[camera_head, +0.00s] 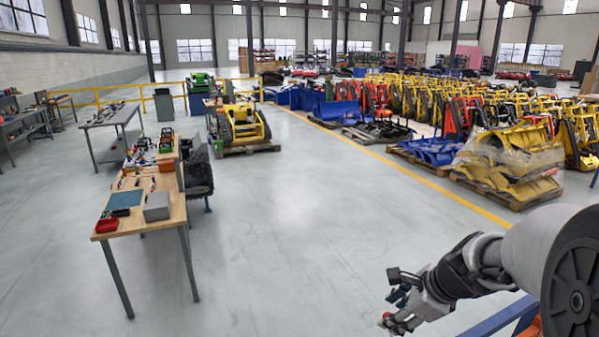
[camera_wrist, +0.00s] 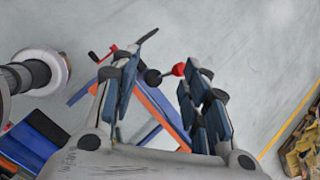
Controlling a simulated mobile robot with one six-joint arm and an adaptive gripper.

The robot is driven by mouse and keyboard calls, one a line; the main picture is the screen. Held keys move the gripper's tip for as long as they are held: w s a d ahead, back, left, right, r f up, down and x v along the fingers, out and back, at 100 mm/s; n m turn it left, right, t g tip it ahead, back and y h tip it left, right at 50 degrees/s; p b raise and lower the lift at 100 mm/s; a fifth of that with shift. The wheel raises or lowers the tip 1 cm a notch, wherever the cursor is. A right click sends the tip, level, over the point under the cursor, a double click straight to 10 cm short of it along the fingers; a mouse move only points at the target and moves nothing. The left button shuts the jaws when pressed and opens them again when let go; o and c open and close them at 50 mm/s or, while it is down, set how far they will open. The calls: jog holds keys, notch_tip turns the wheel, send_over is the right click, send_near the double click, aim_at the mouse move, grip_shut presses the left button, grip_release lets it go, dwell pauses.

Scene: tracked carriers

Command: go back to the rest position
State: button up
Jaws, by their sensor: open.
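My gripper (camera_head: 405,305) is at the lower right of the head view, at the end of my arm, over the grey floor. In the wrist view my gripper (camera_wrist: 163,85) has its two fingers spread apart, so it is open. A red knob (camera_wrist: 179,69) and a dark ball show between the fingers in that view. I cannot tell whether they touch the fingers or lie behind them.
A blue and orange frame (camera_wrist: 150,107) lies below the gripper. A wooden workbench (camera_head: 172,211) stands left, a yellow tracked carrier (camera_head: 243,126) behind it. Pallets with wrapped yellow parts (camera_head: 510,165) line the right. The middle floor is clear.

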jog(key=s+a+f+n+b, duration=0.5)
jog(key=s+a+n+b, duration=0.45)
jog(key=s+n, duration=0.3)
jog(key=s+f+n+h+b, duration=0.2)
jog(key=s+f+n+b, duration=0.6)
jog(key=s+n+b, duration=0.2)
jog(key=shift+s+d+f+n+h, duration=0.25)
jog(key=shift+s+n+h, duration=0.2)
jog(key=shift+s, duration=0.85)
